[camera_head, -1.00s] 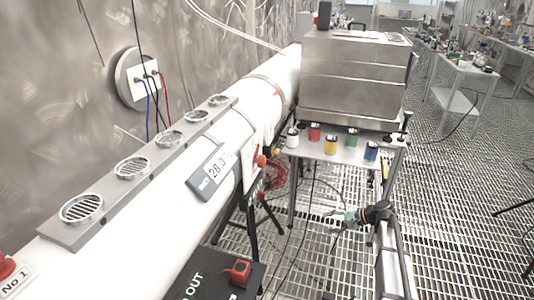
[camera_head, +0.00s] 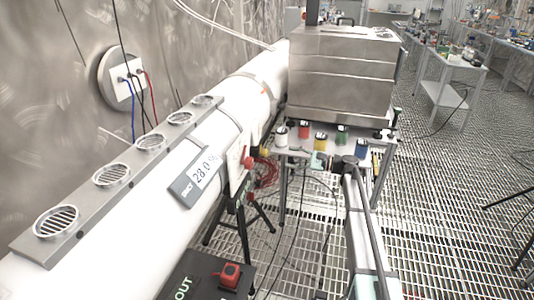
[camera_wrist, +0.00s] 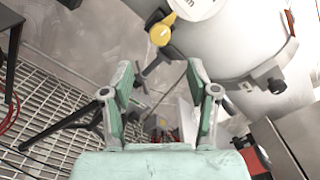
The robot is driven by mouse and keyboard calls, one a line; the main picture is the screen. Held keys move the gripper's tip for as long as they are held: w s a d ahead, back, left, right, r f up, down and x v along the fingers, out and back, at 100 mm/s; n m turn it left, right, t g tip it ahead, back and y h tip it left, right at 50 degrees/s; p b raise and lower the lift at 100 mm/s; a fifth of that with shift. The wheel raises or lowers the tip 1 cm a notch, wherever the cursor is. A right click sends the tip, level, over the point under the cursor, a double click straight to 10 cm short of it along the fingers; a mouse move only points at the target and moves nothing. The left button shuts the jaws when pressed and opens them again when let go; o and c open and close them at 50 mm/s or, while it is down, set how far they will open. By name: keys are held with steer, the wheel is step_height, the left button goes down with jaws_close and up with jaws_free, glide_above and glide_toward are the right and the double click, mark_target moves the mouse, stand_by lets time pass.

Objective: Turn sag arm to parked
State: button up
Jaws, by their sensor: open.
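A yellow knob (camera_wrist: 160,30) with a black lever sits on the lower side of the white pipe in the wrist view. I cannot tell whether it is the sag arm, as no label for it is readable. A small yellow part (camera_head: 264,151) also shows beside the pipe's red knob (camera_head: 248,162). My gripper (camera_wrist: 163,84) is open and empty, its two green fingers spread below the yellow knob in the picture and apart from it. In the head view my gripper (camera_head: 320,160) is near the shelf front, right of the pipe.
The white pipe (camera_head: 215,135) carries a vent strip and a display box (camera_head: 195,175). A shelf with several coloured jars (camera_head: 320,141) stands under a steel box (camera_head: 343,75). A black case (camera_head: 210,280) with a red switch lies in front. Tripod legs (camera_wrist: 70,120) stand on the grating.

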mark_target(267, 153)
steer(key=a, duration=0.3)
steer(key=w+a+p, duration=0.1)
steer(key=a, duration=0.3)
steer(key=w+a, duration=0.1)
steer(key=a, duration=0.2)
steer(key=shift+a, duration=0.25)
jaws_close()
